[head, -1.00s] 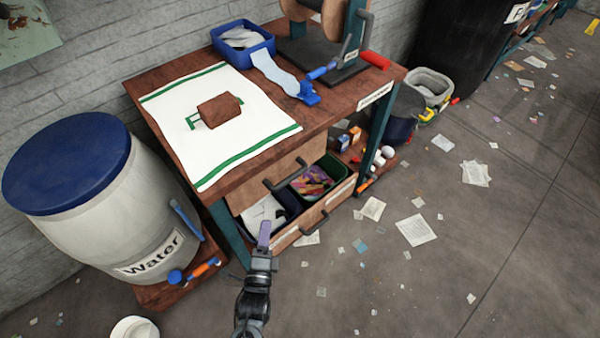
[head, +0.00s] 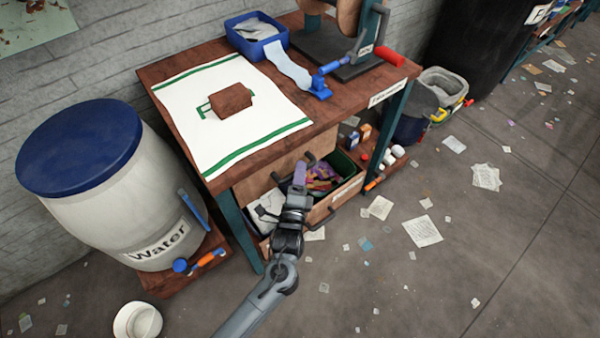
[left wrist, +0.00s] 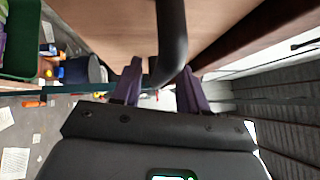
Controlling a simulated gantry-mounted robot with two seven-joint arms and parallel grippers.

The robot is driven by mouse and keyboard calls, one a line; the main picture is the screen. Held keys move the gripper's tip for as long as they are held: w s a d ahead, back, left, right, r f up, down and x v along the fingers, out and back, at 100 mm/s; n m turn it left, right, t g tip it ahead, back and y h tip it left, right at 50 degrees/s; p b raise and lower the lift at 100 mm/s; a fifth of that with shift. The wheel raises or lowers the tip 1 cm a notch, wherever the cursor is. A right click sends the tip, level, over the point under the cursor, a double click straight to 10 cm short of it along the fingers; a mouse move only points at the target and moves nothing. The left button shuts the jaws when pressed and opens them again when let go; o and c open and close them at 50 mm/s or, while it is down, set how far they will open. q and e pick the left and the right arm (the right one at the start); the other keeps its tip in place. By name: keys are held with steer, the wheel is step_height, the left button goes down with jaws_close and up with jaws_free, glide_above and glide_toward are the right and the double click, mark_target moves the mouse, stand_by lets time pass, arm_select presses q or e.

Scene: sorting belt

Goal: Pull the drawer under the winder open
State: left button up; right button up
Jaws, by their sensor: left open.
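The winder (head: 340,50), with a crank and red grip, stands on the back right of the wooden bench (head: 325,112). Under the benchtop is a plain wooden upper drawer front (head: 262,180), which looks shut. Its dark bar handle (head: 309,158) is partly hidden by my left gripper (head: 300,165). A lower drawer (head: 345,194) stands open, with bins of papers and coloured scraps inside. In the left wrist view, the dark handle (left wrist: 171,45) runs down between the open purple fingers of my left gripper (left wrist: 160,80); contact is unclear. My right gripper is out of view.
A white water barrel (head: 110,210) with a blue lid stands left of the bench. A white bucket (head: 137,320) is on the floor at the front left. Papers (head: 422,231) litter the floor, with open room in front of the bench.

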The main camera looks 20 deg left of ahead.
arm_select(q)
steer(key=shift+w+a+r, duration=0.1)
steer(key=shift+w, duration=0.55)
jaws_close()
